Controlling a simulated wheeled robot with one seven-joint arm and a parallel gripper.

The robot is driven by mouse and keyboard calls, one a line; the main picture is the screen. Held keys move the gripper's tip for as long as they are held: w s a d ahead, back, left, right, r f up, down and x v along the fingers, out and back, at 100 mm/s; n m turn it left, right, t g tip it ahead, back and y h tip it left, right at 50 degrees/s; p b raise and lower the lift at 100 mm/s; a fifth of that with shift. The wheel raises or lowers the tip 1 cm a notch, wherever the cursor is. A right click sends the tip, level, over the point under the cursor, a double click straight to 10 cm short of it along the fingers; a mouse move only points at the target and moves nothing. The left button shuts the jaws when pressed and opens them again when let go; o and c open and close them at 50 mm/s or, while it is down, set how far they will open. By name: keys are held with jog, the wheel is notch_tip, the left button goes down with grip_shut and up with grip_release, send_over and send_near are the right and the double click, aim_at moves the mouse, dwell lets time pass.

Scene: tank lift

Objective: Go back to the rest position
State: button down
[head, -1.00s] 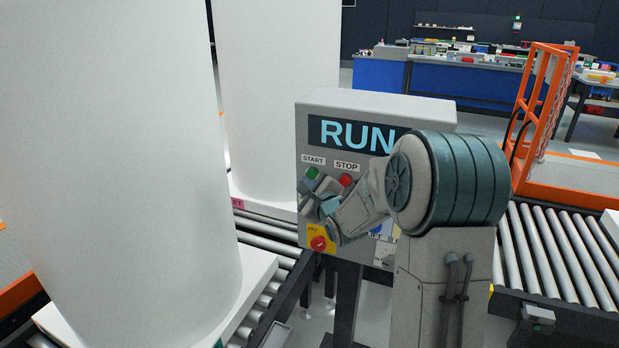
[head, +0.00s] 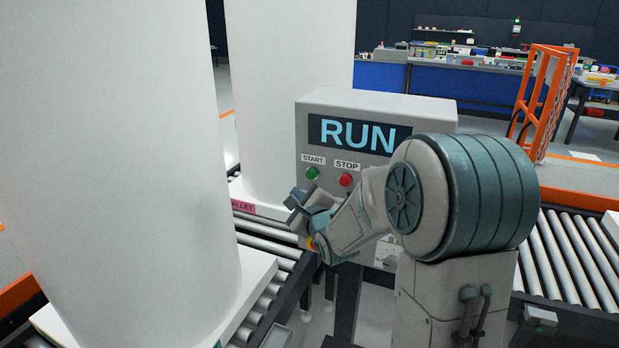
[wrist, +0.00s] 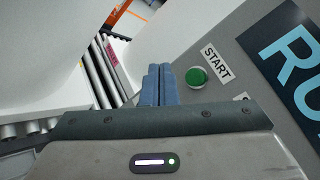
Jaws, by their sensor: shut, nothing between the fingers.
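My gripper (head: 297,200) is in front of the control box (head: 440,105), at its left side and below the green START button (head: 312,173). In the wrist view its blue-grey fingers (wrist: 158,85) are together with nothing between them. The green button also shows in the wrist view (wrist: 197,77), just right of the fingertips and apart from them in the picture. The box's display (head: 330,132) reads RUN. The red STOP button (head: 345,180) is right of START. My arm hides the lower part of the box, including most of the yellow-backed switch.
Large white cylinders (head: 110,130) stand at the left on pallets by a roller conveyor (head: 265,235). Another roller conveyor (head: 565,255) lies at the right. An orange frame (head: 540,95) and blue workbenches (head: 470,85) are farther back.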

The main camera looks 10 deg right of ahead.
dwell(0.5)
jog(key=s+f+n+g+h, duration=0.1)
jog(key=s+f+n+g, duration=0.1)
jog(key=s+n+g, duration=0.5)
jog(key=s+f+n+g+h, duration=0.2)
jog(key=s+n+g, duration=0.5)
jog(key=s+n, duration=1)
jog(key=s+d+f, duration=0.1)
jog(key=s, duration=0.8)
jog(key=shift+s, duration=0.2)
